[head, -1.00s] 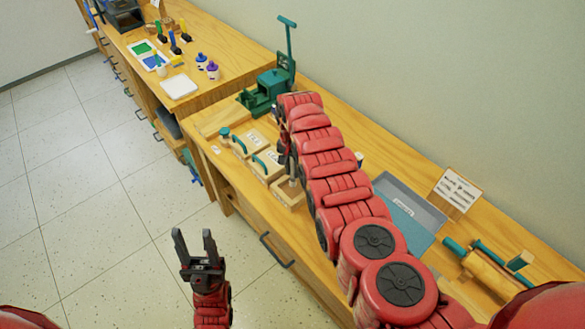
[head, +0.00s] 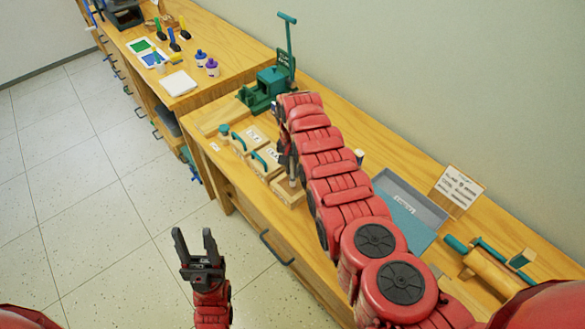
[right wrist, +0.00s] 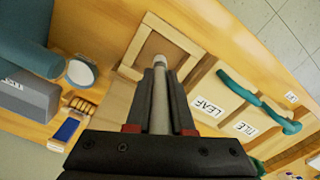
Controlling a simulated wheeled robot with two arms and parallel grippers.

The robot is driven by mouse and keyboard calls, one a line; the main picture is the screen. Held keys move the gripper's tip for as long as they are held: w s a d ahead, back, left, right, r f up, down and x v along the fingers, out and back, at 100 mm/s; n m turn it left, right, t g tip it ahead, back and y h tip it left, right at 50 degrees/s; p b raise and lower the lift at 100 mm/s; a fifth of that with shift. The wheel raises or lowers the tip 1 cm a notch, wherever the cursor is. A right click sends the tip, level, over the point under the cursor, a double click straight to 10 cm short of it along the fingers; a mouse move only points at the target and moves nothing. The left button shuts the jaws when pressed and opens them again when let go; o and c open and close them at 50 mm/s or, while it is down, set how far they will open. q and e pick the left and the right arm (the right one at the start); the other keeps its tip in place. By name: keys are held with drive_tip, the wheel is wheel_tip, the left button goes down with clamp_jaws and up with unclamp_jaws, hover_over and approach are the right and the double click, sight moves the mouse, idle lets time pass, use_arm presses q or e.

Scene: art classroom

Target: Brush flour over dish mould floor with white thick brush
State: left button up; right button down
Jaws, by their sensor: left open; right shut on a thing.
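My right gripper (right wrist: 162,78) is shut on the brush (right wrist: 160,108), a thick pale rod with a whitish rounded tip. The brush tip is over the square wooden dish mould (right wrist: 184,40), which has a raised rim and a recessed floor. I cannot tell whether the tip touches the floor. In the head view the mould (head: 291,198) lies on the bench below my right arm, which partly hides the gripper. No flour can be made out on the mould floor. My left gripper (head: 194,240) is open and empty, over the room floor beside the bench.
Beside the mould lie wooden blocks with teal handles, labelled LEAF (right wrist: 207,104) and TILE (right wrist: 244,128). A white-topped round container (right wrist: 80,73) stands on the other side. A grey-blue tray (head: 405,214), a rolling pin (head: 490,270) and a green press (head: 268,86) are on the bench.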

drive_tip(key=shift+f+b, duration=0.6)
drive_tip(key=shift+f, duration=0.05)
idle(0.5)
drive_tip(key=shift+w+a+b, duration=0.3)
drive_tip(key=shift+w+b, duration=0.1)
drive_tip(key=shift+b, duration=1.85)
drive_tip(key=shift+f+b, duration=0.1)
drive_tip(key=shift+b, duration=0.6)
drive_tip(key=shift+w+a+b, duration=0.15)
drive_tip(key=shift+a+b, duration=0.05)
drive_tip(key=shift+b, duration=0.95)
